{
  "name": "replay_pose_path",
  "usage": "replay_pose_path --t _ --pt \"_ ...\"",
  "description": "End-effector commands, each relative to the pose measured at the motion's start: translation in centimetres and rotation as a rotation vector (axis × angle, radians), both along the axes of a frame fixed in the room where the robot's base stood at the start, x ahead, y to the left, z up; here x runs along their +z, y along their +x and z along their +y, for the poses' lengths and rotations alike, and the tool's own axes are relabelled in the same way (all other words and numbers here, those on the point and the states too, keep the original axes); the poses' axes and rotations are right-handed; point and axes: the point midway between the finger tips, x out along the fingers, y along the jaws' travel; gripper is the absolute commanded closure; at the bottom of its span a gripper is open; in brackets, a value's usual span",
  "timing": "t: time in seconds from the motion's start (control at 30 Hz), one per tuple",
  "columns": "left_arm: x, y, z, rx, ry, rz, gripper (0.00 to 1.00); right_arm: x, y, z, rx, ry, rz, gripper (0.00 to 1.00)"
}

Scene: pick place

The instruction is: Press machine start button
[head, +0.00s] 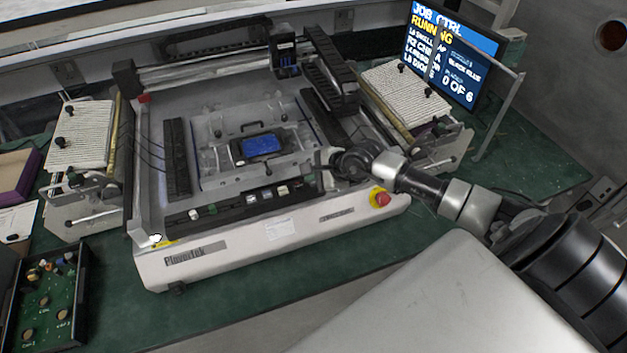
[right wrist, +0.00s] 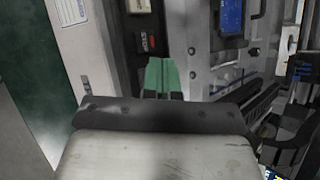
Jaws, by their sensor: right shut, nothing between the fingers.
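The white PlaceerTek-labelled machine (head: 230,245) stands on the green table. A dark control strip along its front holds several small buttons, including a green one (head: 212,209) at left and pale ones (head: 266,195) near the middle. My right gripper (head: 322,167) is over the right end of this strip. In the right wrist view its green fingertips (right wrist: 162,76) are shut together and empty, over the dark strip (right wrist: 125,55). I cannot tell whether they touch a button; which button is the start button is unclear. My left gripper is not in view.
A red emergency knob (head: 381,198) on a yellow base is at the machine's front right. A monitor (head: 450,55) reads "RUNNING" and "0 OF 6". A blue-screened part (head: 258,148) lies on the machine bed. Feeder racks (head: 83,135) flank both sides. A circuit-board tray (head: 45,300) is front left.

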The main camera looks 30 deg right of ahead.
Motion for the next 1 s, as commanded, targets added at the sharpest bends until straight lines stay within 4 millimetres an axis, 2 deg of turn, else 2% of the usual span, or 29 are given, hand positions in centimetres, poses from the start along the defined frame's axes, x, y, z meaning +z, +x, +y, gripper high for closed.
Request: replay_pose_path --t 0.43,0.8,1.0 --pt "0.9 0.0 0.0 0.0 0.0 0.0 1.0 1.5 0.0 0.0 -0.001 0.0 0.002 1.0" --pt "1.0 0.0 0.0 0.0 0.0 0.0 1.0 1.7 0.0 0.0 0.0 -0.001 0.001 1.0" --pt "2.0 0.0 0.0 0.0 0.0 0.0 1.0 3.2 0.0 0.0 0.001 -0.001 -0.001 1.0"
